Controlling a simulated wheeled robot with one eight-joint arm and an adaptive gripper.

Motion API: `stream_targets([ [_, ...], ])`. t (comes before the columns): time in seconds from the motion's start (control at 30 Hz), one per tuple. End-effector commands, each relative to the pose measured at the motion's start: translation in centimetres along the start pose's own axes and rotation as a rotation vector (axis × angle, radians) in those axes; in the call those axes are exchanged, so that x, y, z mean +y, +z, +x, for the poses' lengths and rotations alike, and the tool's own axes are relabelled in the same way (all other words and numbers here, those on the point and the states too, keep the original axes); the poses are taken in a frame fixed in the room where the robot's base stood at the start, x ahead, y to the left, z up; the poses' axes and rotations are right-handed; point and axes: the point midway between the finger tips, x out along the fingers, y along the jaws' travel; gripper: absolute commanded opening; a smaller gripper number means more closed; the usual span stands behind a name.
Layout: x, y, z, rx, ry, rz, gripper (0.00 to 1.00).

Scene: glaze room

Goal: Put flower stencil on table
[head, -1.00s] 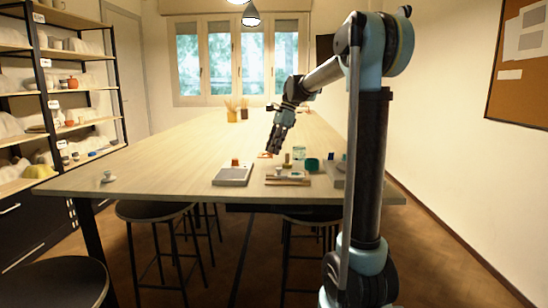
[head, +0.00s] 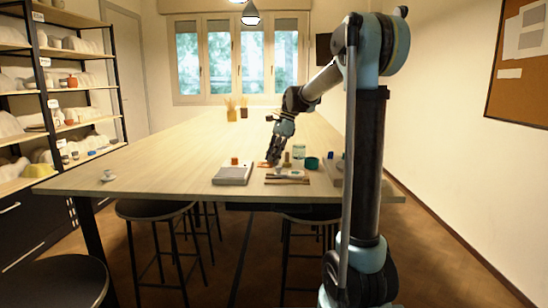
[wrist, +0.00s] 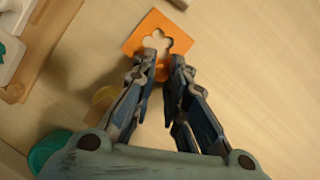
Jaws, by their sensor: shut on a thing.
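The flower stencil (wrist: 157,40) is a flat orange square with a flower-shaped cutout. In the wrist view it lies between and beyond my fingertips. My gripper (wrist: 165,66) is shut on its near edge. In the head view my gripper (head: 272,161) is low over the right part of the long wooden table (head: 160,160), and a bit of the orange stencil (head: 263,164) shows beside the fingertips. The stencil is at or just above the tabletop; I cannot tell whether it touches.
A grey slab (head: 232,175) with a small orange-brown block (head: 235,161) is left of my gripper. A green cup (head: 312,163), a glass jar (head: 299,152) and a wooden piece (head: 287,159) stand close on the right. The table's left and far parts are mostly clear.

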Motion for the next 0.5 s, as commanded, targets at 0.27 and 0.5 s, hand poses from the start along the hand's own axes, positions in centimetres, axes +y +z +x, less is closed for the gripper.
stream_targets([
  [0.27,0.05,-0.09,0.18,0.001,0.001,0.000,0.33],
  [0.5,0.04,-0.12,0.16,0.001,0.000,0.001,0.33],
])
